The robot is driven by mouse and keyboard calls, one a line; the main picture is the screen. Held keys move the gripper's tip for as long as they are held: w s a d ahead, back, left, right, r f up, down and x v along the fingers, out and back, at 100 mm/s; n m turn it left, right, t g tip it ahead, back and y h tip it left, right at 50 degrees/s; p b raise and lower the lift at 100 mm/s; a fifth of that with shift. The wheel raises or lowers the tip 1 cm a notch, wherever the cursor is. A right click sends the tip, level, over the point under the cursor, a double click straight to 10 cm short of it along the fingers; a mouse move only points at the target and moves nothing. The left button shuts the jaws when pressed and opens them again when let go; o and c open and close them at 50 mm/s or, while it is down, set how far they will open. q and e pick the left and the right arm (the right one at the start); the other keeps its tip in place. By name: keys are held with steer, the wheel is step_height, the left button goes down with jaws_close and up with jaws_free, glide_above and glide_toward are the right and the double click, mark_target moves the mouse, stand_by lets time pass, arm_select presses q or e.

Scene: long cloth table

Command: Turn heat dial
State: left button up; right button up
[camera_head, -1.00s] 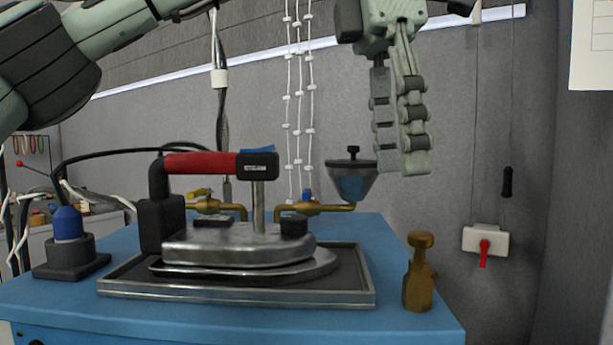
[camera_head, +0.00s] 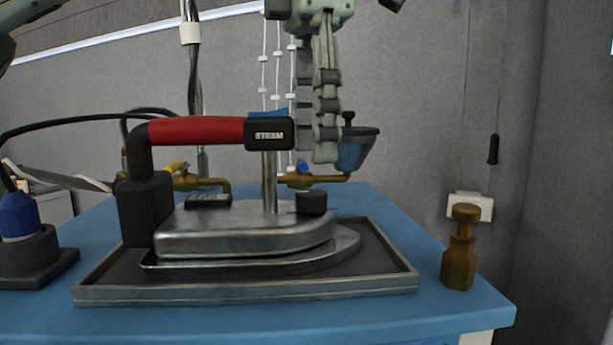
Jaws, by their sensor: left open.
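A steam iron (camera_head: 245,232) with a red handle (camera_head: 197,130) and a black block marked STEAM (camera_head: 269,133) stands on a metal-rimmed tray (camera_head: 250,293). A short black round knob (camera_head: 311,202), which looks like the heat dial, sits on top of the iron body toward its right end. My left gripper (camera_head: 318,156) points down above this knob, its fingertips apart from it with a clear gap. It is open and empty, seen nearly edge-on. My right gripper is not in view.
The blue table (camera_head: 440,290) carries a brass fitting (camera_head: 460,248) at right and a blue-topped black piece (camera_head: 20,232) at left. Brass pipes with valves (camera_head: 300,180) and a blue cup (camera_head: 352,150) are behind the iron. The handle and its post stand just left of my gripper.

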mark_target(312, 192)
arm_select(q)
steer(key=shift+w+f, duration=0.1)
steer(key=shift+f, duration=2.55)
